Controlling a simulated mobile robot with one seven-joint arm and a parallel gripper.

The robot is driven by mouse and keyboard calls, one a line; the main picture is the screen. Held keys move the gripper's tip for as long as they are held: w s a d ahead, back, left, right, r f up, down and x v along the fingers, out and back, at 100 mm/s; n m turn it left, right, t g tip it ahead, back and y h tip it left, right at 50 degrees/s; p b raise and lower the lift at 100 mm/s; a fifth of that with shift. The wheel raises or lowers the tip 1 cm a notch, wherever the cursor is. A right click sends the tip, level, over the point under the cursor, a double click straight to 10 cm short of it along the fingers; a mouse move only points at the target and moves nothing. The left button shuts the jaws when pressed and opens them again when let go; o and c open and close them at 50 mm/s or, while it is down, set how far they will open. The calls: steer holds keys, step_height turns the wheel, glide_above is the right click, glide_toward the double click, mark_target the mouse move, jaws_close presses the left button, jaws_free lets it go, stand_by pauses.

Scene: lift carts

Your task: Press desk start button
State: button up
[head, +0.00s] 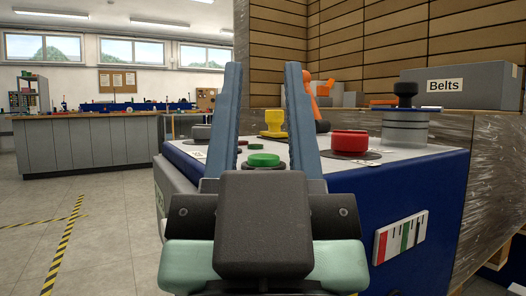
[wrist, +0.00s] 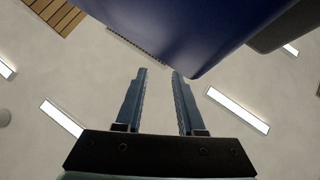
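The blue desk (head: 355,190) has a pale top with several buttons. A green button (head: 264,160), the likely start button, shows between my gripper's fingers in the head view; no label on it is readable. A red mushroom button (head: 350,143) stands to its right and a yellow one (head: 274,122) behind. My gripper (head: 265,70) is open and empty, its two blue-grey fingers apart. The wrist view shows the open fingers (wrist: 159,72) below the blue side of the desk (wrist: 205,30), against the ceiling; no button shows there. I cannot tell the gap to the green button.
A black knob (head: 405,92) stands on a grey cylinder at the desk's back right. A grey Belts box (head: 460,84) and wrapped goods stand behind. An orange figure (head: 308,85) is near the back. The floor (head: 90,235) at left is clear, with yellow-black tape.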

jaws_close()
stand_by(1.4)
